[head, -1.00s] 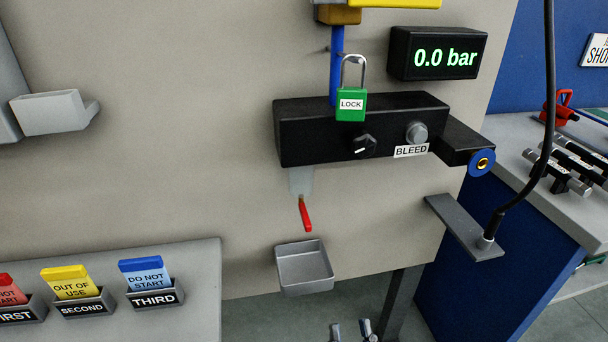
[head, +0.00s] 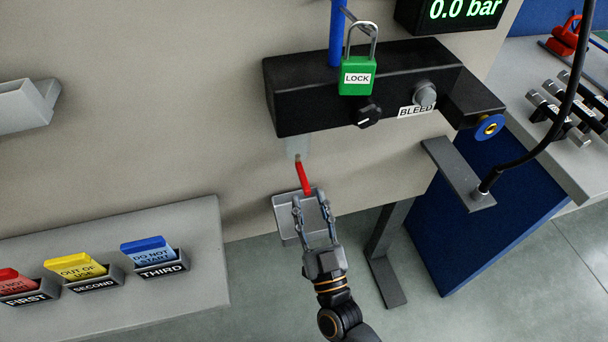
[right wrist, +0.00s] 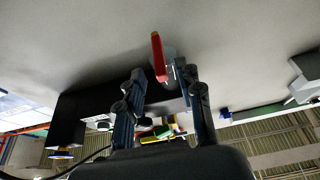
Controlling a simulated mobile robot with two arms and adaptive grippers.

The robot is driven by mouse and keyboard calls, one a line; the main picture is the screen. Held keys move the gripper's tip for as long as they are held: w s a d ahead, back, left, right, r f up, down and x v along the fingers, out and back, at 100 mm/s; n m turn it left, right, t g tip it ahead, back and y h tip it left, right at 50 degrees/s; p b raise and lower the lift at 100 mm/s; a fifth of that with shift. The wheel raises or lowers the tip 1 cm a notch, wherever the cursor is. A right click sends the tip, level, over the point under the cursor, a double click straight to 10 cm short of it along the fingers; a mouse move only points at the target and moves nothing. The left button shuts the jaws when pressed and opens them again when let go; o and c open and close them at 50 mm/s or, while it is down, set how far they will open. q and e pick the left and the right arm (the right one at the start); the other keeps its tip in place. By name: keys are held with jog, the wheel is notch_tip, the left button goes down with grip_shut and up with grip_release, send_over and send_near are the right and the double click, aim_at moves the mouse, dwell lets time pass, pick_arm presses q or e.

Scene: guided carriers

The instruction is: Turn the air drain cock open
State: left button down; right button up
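The air drain cock's red lever (head: 304,178) hangs below the black manifold block (head: 370,85), slanting down and slightly right from its grey mount (head: 297,146). My right gripper (head: 312,200) is just below the lever in the head view, fingers pointing up, open with a gap between them. In the right wrist view the red lever (right wrist: 158,57) stands ahead of the open fingers (right wrist: 165,76), between them or just beyond their tips. I cannot tell whether they touch it. My left gripper is not in view.
A small grey tray (head: 283,224) hangs on the panel behind my right gripper. A green padlock (head: 357,80) hangs in front of the block, near a black knob (head: 367,113). A grey bracket (head: 457,172) holds a cable at right. Tag holders (head: 160,268) stand at lower left.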

aim_at(305, 180)
jog(key=x, duration=0.5)
jog(key=shift+w+p, duration=0.1)
jog(key=shift+p, duration=0.3)
jog(key=shift+r, duration=0.1)
grip_shut()
